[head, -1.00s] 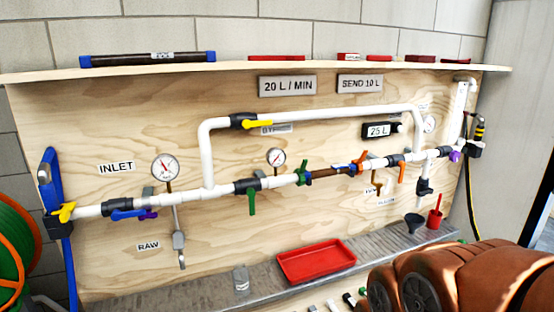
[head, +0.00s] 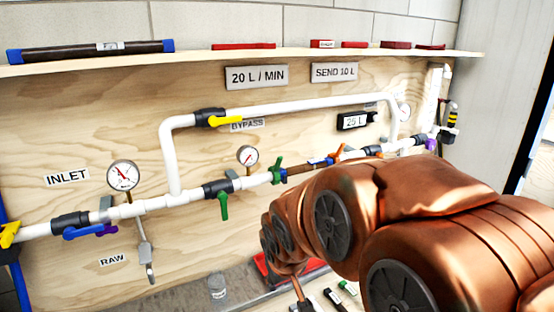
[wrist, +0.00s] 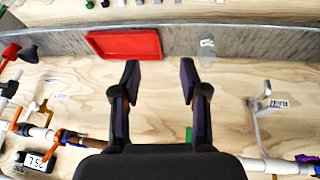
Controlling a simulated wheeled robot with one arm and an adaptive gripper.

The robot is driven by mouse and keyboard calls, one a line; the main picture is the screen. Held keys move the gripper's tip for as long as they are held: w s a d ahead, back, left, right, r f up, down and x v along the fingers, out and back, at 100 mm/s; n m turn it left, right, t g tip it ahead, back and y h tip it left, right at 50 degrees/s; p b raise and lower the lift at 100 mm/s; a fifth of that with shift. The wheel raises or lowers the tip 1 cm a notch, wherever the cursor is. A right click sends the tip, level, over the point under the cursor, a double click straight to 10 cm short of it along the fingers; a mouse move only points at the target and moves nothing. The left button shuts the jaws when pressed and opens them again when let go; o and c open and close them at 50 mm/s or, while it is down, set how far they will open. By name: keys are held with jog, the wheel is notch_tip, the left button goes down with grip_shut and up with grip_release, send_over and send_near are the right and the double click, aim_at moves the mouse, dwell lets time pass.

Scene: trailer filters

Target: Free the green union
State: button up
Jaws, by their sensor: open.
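The green union (head: 277,170) sits on the white pipe line in the head view, at the left end of a brown filter tube (head: 300,168), with its green lever pointing up. A green valve handle (head: 223,205) hangs down from a black valve to its left. My gripper (wrist: 160,75) shows in the wrist view, open and empty, with two dark fingers apart over the board. A green handle (wrist: 189,134) shows beside the right finger there. The union itself seems hidden behind my gripper's body in that view. My gripper's fingers are not clear in the head view.
A red tray (wrist: 125,44) and a clear cup (wrist: 207,45) sit on the metal ledge below the board. Orange handles (head: 337,152) lie right of the filter. The bypass pipe (head: 290,104) runs above. A gauge (head: 123,175) stands at left.

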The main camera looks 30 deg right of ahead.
jog(key=w+d+r+t+h, duration=0.1)
jog(key=w+d+r+t, duration=0.2)
jog(key=w+d, duration=0.3)
jog(key=w+d+r+t, duration=0.2)
jog(key=w+d+t, duration=0.15)
jog(key=w, duration=0.45)
jog(key=t+y+p, duration=0.2)
jog(key=t, duration=0.5)
send_near(280, 161)
jog(key=w, duration=0.3)
jog(key=shift+n, duration=0.3)
jog(key=shift+w+d+p, duration=0.15)
jog(key=shift+w+p, duration=0.25)
jog(key=shift+w, duration=0.95)
jog(key=shift+w+d+p, duration=0.2)
jog(key=shift+w+p, duration=0.15)
jog(key=shift+w, duration=1)
jog(key=shift+w+d+p, duration=0.15)
jog(key=shift+w+p, duration=0.25)
jog(key=shift+w, duration=0.95)
jog(key=shift+f, duration=0.1)
grip_shut()
